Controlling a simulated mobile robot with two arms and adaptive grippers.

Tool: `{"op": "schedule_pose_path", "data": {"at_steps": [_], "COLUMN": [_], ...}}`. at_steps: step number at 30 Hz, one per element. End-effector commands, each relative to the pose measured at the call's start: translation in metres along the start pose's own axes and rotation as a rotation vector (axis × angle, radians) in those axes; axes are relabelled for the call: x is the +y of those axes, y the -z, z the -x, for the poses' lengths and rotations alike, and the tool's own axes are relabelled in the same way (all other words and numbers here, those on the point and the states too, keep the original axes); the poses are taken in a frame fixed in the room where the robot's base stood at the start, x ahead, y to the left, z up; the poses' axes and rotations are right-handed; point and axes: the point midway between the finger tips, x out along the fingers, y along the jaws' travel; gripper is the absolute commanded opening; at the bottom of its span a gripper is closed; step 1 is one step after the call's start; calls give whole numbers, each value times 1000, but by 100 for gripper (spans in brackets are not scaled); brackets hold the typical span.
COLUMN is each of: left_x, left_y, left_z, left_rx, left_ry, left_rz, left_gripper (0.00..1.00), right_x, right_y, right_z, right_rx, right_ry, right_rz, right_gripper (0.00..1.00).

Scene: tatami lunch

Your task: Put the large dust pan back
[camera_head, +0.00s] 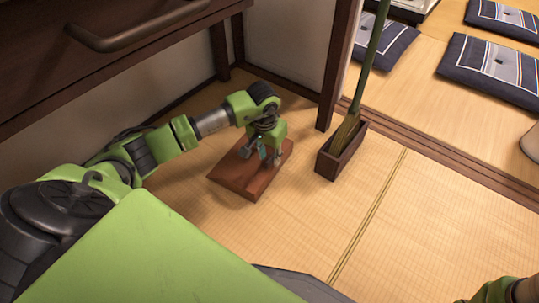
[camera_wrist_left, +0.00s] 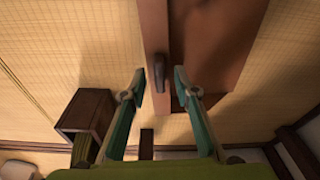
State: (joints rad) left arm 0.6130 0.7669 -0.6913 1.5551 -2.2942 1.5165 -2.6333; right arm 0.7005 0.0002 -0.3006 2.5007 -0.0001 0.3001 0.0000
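The large dust pan (camera_head: 238,184), a reddish-brown wooden piece, lies on the tatami below my left gripper (camera_head: 262,157). In the left wrist view the dust pan (camera_wrist_left: 225,40) fills the top middle, and its small dark handle (camera_wrist_left: 158,70) points toward the gripper. My left gripper (camera_wrist_left: 159,86) is open there, with one fingertip on each side of the handle's line. I cannot tell whether the fingers touch the handle. My right gripper does not show; only a bit of green arm is at the lower right of the head view.
A dark wooden box (camera_head: 341,152) with an upright broom (camera_head: 368,60) stands right of the dust pan, beside a wooden post. The box also shows in the left wrist view (camera_wrist_left: 88,112). A dark cabinet (camera_head: 90,60) overhangs the left. Cushions (camera_head: 492,68) lie at the upper right.

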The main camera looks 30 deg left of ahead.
Motion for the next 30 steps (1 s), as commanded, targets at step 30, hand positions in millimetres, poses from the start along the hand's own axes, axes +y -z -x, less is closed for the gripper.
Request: {"op": "schedule_pose_path", "data": {"at_steps": [30], "left_x": [0], "left_y": [0], "left_z": [112], "left_rx": [1], "left_ry": [0], "left_rz": [0], "left_gripper": [29], "right_x": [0], "right_y": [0], "right_z": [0], "right_rx": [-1], "right_ry": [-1], "right_rz": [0], "right_gripper": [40]}}
